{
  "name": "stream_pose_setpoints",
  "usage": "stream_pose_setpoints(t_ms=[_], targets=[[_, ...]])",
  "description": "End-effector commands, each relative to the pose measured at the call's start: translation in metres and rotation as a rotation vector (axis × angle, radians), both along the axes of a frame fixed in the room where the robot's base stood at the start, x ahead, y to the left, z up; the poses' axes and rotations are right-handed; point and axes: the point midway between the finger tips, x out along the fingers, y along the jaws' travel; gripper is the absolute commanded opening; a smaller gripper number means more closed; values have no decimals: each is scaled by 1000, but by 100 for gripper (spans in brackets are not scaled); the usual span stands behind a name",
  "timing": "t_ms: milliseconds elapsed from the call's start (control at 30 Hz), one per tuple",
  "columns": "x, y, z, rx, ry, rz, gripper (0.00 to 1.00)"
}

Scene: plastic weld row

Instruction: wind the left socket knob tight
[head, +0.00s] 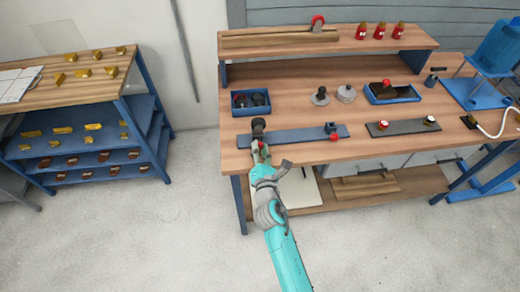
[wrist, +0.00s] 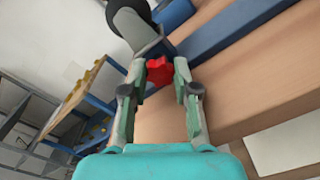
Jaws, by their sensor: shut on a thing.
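The left socket knob is a small red lobed knob (wrist: 159,71) at the left end of a long blue rail (head: 293,137) on the workbench. My gripper (wrist: 160,82) is shut on this knob, with one fingertip on each side of it. In the head view my gripper (head: 261,153) is at the rail's left end, at the bench's front edge, and largely hides the knob. A grey socket bracket (wrist: 152,45) with a dark round-headed part (wrist: 126,20) stands just behind the knob. A second red knob (head: 334,137) sits at the right socket.
A blue bin (head: 236,112) with dark round parts stands behind the rail's left end. A dark plate (head: 404,127) with two knobs lies to the right. A shelf rack (head: 148,130) stands at the left, and open floor lies between it and the bench.

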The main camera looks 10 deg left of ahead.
Motion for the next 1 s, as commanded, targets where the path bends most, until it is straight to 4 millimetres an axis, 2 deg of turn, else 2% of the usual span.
stream_pose_setpoints(t_ms=[100,133,200,233,667,1000], targets=[[0,0,0,0,1,-1,0],[0,0,0,-1,0,-1,32],[0,0,0,-1,0,-1,49],[0,0,0,-1,0,-1,55],[0,-1,-2,-43,-9,-1,55],[0,0,-1,-323,-91,-1,55]])
